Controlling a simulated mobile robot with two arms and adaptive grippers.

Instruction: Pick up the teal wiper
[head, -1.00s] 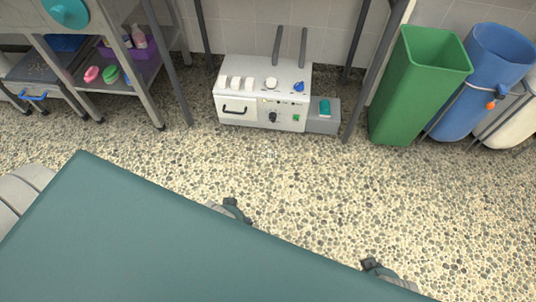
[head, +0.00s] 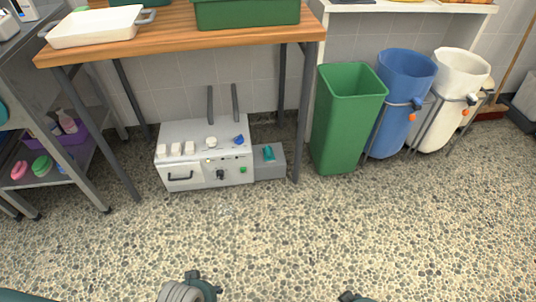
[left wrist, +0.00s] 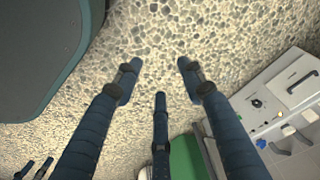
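The teal wiper appears to be the small teal item (head: 268,153) on top of a low grey box (head: 270,164), against the right side of a white machine (head: 205,153) on the floor. I cannot make it out in the left wrist view. My left gripper (left wrist: 158,78) is open and empty over the pebbled floor, its fingers spread, well apart from the wiper. My right gripper (left wrist: 37,165) shows only its dark fingertips, spread apart, at the lower left of the left wrist view.
A wooden table (head: 180,36) stands above the machine; its leg (head: 304,125) is just right of the grey box. Green (head: 345,118), blue (head: 400,105) and white (head: 450,100) bins stand to the right. A metal shelf (head: 85,185) stands left. The floor in front is clear.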

